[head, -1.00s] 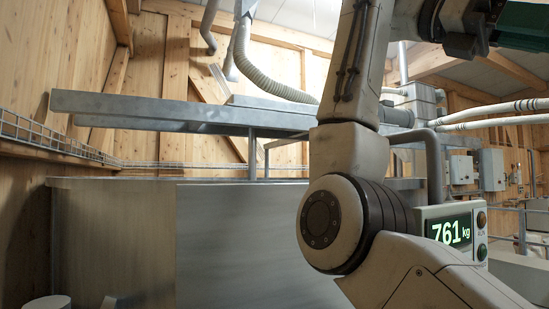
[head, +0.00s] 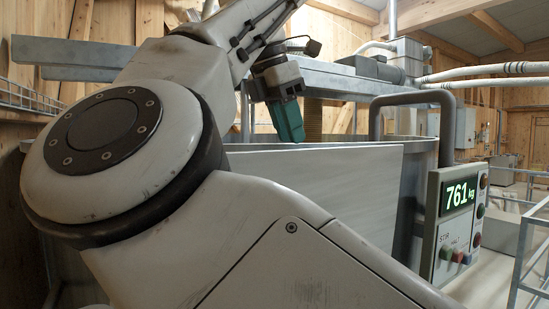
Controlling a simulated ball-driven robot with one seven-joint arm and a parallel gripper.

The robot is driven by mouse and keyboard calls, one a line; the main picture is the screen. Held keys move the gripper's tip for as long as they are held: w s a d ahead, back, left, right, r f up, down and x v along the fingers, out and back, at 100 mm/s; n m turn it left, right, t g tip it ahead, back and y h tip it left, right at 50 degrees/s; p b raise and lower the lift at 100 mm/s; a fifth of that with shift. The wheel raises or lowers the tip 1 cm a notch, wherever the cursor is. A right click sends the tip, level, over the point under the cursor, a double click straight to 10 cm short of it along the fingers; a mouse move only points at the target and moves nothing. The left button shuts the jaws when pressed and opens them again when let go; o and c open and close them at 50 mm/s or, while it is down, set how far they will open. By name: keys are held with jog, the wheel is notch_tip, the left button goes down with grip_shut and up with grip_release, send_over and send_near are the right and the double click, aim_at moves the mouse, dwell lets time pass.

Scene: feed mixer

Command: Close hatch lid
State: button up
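The mixer (head: 420,165) is a big grey metal tub with a flat grey panel (head: 340,185) on its near side. I cannot make out for sure which part is the hatch lid; much of the tub is hidden behind my arm. My gripper (head: 289,122), dark with a green-teal end, hangs pointing down by the tub's upper edge, under the grey beam. I cannot see whether its end touches anything, and its fingers cannot be told apart.
A control box (head: 458,215) reading 761 kg, with several coloured buttons, stands at the tub's right. A bent grey pipe (head: 385,95) rises behind it. Grey beams (head: 350,82) cross above the tub. A railing (head: 530,240) is at the far right.

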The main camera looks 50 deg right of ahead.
aim_at(300, 157)
jog(key=shift+p+x, duration=0.3)
jog(key=shift+x, duration=2.85)
jog(key=shift+s, duration=0.1)
grip_shut()
